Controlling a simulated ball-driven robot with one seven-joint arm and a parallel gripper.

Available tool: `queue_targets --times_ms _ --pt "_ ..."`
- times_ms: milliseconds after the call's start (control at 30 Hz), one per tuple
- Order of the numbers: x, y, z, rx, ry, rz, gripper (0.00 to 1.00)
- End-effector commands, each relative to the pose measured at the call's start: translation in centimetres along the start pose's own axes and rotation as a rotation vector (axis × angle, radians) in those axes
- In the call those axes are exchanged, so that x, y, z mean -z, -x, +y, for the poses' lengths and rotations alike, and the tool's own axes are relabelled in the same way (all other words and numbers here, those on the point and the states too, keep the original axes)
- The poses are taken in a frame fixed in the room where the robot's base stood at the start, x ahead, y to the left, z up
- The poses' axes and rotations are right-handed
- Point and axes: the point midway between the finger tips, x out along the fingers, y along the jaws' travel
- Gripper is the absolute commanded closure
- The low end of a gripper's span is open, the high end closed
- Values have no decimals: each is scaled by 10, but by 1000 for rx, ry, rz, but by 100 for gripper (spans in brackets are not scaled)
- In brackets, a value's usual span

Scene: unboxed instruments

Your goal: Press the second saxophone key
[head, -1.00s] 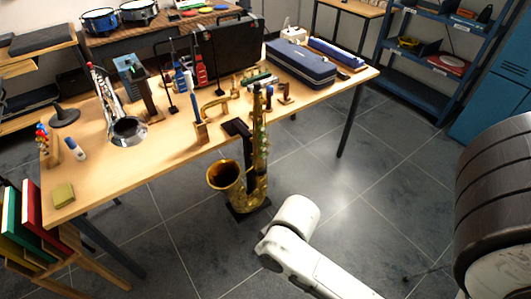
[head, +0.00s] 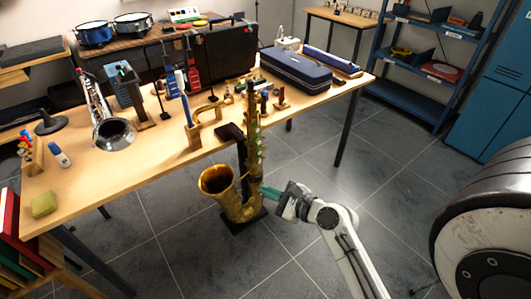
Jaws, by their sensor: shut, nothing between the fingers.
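The brass saxophone (head: 246,190) stands upright on a dark floor stand (head: 243,222) in front of the wooden table, its bell facing left. Its keys (head: 256,150) run up the body, but they are too small to tell apart one by one. My gripper (head: 268,192) is shut and empty. It is at the right side of the saxophone's lower body, with its greenish tip close to the brass. I cannot tell whether it touches.
The wooden table (head: 95,175) behind the saxophone holds a silver trumpet (head: 113,132), a blue case (head: 296,68), a black case (head: 229,52) and small items. A blue shelf (head: 420,60) stands at the back right. The tiled floor between is clear.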

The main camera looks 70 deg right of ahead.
Motion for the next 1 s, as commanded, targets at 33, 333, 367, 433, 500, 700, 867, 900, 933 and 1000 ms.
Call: queue_targets --times_ms 33,333,367,433,500,700,867,900,933,1000 --pt "10 4 -13 64 -93 -11 100" --pt "34 28 -69 315 -501 -109 100" --pt "35 30 -72 327 -519 -116 100" --pt "36 32 -76 344 -550 -126 100" --pt "37 33 -78 352 -563 -131 100" --pt "37 33 -78 352 -565 -132 100" --pt "36 32 -79 351 -564 -132 100" --pt "36 30 -80 351 -564 -132 100" --pt "36 28 -80 351 -564 -133 100" --pt "35 21 -83 351 -565 -133 100"
